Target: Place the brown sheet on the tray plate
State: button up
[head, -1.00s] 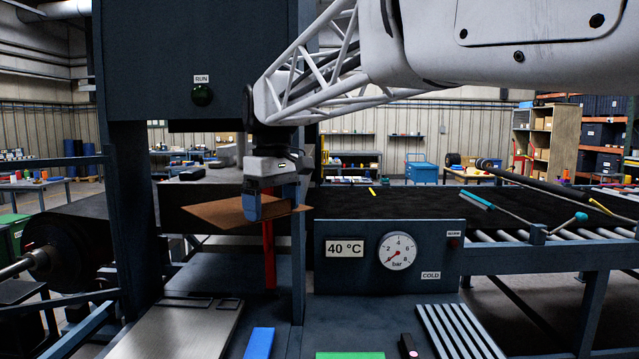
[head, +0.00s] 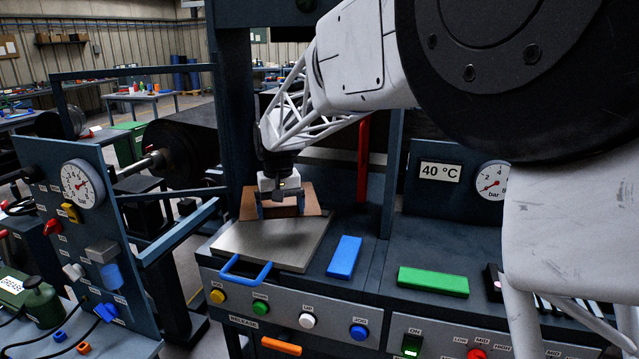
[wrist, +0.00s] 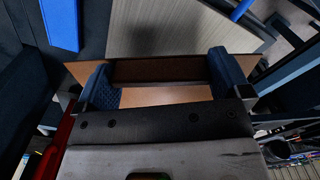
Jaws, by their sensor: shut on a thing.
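The brown sheet (head: 312,204) is held by my gripper (head: 283,208) at the far edge of the tray plate. The tray plate (head: 270,243) is a flat grey metal plate with a blue handle at its front. In the wrist view, the two blue fingers (wrist: 165,85) stand at either side of the middle part of the brown sheet (wrist: 165,96), and the tray plate (wrist: 175,28) lies beyond it. I cannot tell whether the sheet touches the plate.
A blue bar (head: 344,257) lies right of the tray plate, and a green bar (head: 433,281) is further right. A red upright bar (head: 363,160) stands behind. A panel with a gauge (head: 82,184) stands at the left. Most of the plate's front is bare.

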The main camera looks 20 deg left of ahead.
aim_at(270, 215)
jog(key=shift+m, duration=0.4)
jog(key=a+f, duration=0.1)
jog(key=f, duration=0.1)
jog(key=a+f, duration=0.2)
jog(key=shift+s, duration=0.2)
jog(key=shift+f, duration=0.1)
jog(key=shift+f, duration=2.75)
jog(key=shift+f, duration=0.2)
jog(key=o, duration=0.5)
jog(key=shift+o, duration=0.2)
jog(key=shift+r, duration=3.9)
